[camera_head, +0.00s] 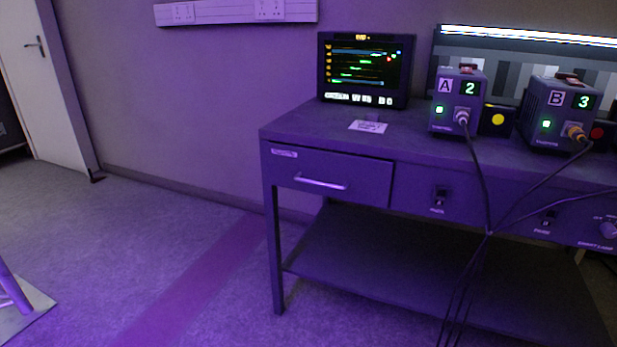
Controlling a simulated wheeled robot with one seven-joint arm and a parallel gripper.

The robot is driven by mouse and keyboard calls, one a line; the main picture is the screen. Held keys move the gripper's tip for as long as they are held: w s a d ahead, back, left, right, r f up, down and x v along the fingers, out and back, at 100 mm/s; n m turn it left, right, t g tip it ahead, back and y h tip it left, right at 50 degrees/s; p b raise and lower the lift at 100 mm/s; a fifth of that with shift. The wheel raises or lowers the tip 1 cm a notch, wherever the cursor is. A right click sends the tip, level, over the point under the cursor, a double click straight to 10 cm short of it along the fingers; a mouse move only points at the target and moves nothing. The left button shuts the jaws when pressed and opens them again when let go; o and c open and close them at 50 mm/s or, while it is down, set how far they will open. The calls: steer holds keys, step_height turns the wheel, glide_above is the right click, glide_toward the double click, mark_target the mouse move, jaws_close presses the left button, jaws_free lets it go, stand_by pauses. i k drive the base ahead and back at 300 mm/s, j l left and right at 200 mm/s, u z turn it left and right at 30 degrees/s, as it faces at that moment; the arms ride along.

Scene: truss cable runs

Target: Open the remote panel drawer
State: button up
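The drawer (345,169) is at the left end of a dark desk's front, in the head view. Its front looks flush with the desk, so it appears closed. It has a pale horizontal bar handle (320,183) and a small label (284,153) at its upper left, too small to read surely. My gripper is not in view.
The desk (300,122) carries a screen (366,70), a card (368,126) and two boxes marked A (443,110) and B (542,120). Cables (487,205) hang before its right half. A low shelf (380,270) is underneath. Floor (150,235) left of the desk is clear.

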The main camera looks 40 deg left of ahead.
mark_target(356, 179)
steer(key=u, duration=1.4)
